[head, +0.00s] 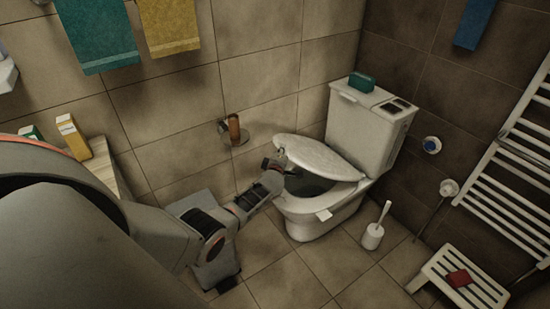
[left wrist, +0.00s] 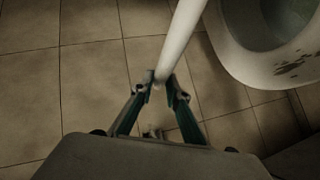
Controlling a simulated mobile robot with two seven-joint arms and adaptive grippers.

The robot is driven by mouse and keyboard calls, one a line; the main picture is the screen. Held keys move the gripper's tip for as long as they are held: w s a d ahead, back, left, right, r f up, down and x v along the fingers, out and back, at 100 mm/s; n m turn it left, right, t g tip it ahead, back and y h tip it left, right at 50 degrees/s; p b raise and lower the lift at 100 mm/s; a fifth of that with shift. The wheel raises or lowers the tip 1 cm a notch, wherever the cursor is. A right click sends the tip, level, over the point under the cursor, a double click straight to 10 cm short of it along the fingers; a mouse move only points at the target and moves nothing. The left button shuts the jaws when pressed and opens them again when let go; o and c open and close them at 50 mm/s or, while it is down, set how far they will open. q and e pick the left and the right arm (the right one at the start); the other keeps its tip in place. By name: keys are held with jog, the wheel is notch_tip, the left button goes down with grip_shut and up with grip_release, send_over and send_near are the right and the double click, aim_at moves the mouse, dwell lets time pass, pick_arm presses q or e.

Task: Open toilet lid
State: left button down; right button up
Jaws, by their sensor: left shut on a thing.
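The white toilet (head: 322,200) stands by the far wall, its bowl partly uncovered. Its lid (head: 318,157) is partly raised, tilted up toward the cistern. My left gripper (head: 279,162) is at the lid's front left edge. In the left wrist view, the lid shows edge-on as a pale strip (left wrist: 181,35), with its end between the fingertips of my left gripper (left wrist: 163,88), which is shut on it. The bowl rim (left wrist: 232,58) is at the upper right there, with dark stains. My right gripper is in neither view.
The cistern (head: 352,130) behind the lid carries a green item (head: 361,82). A toilet brush (head: 374,232) stands right of the bowl. A paper holder (head: 232,130) is on the wall at left. A white stool (head: 462,284) is at lower right. Tiled floor (head: 290,270) in front is clear.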

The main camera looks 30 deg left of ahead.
pick_arm(q)
jog(key=shift+w+d+r+p, duration=0.25)
jog(key=shift+w+r, duration=0.25)
jog(key=shift+r, duration=0.25)
jog(key=shift+w+d+r+p, duration=0.2)
jog(key=shift+w+r, duration=0.25)
jog(key=shift+r, duration=0.3)
jog(key=c, duration=2)
grip_release()
jog(key=shift+f, duration=0.15)
